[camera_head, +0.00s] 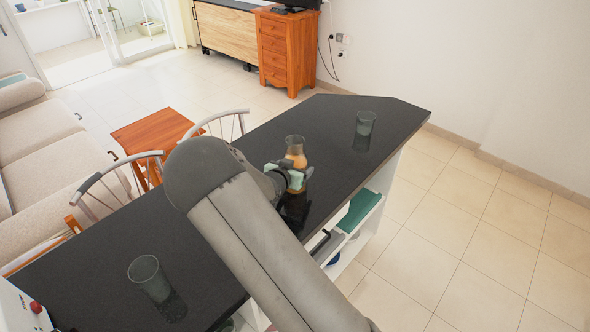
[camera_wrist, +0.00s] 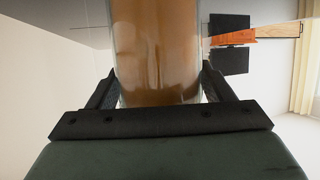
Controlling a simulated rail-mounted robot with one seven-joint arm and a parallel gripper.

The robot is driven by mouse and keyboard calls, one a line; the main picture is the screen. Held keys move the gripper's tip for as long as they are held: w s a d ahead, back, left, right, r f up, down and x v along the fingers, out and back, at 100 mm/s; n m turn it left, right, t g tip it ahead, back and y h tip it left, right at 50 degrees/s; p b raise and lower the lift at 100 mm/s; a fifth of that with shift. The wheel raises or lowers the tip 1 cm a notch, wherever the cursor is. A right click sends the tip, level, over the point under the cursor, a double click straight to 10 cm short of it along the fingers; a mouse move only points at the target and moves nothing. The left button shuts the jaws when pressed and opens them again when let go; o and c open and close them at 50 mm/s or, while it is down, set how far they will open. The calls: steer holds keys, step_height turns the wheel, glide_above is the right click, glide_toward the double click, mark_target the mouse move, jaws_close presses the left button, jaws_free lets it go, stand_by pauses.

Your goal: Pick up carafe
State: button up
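The carafe (camera_head: 296,152) is clear glass with an orange-brown content, over the dark counter (camera_head: 225,262). My gripper (camera_head: 299,176) is at its lower visible part in the head view, and my arm covers part of the counter there. In the wrist view the carafe (camera_wrist: 157,50) stands between the two fingers of my gripper (camera_wrist: 160,92). The fingers lie against its two sides, shut on it. Whether its base touches the counter is hidden.
A glass tumbler (camera_head: 365,123) stands at the counter's far right and another (camera_head: 149,278) at its near left. Chairs (camera_head: 112,188) line the left side. Open shelves with a teal item (camera_head: 358,212) sit below the right edge.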

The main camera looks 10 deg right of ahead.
steer(key=c, duration=1)
steer(key=shift+r, duration=0.1)
steer(key=shift+c, duration=0.5)
steer(key=shift+r, duration=0.25)
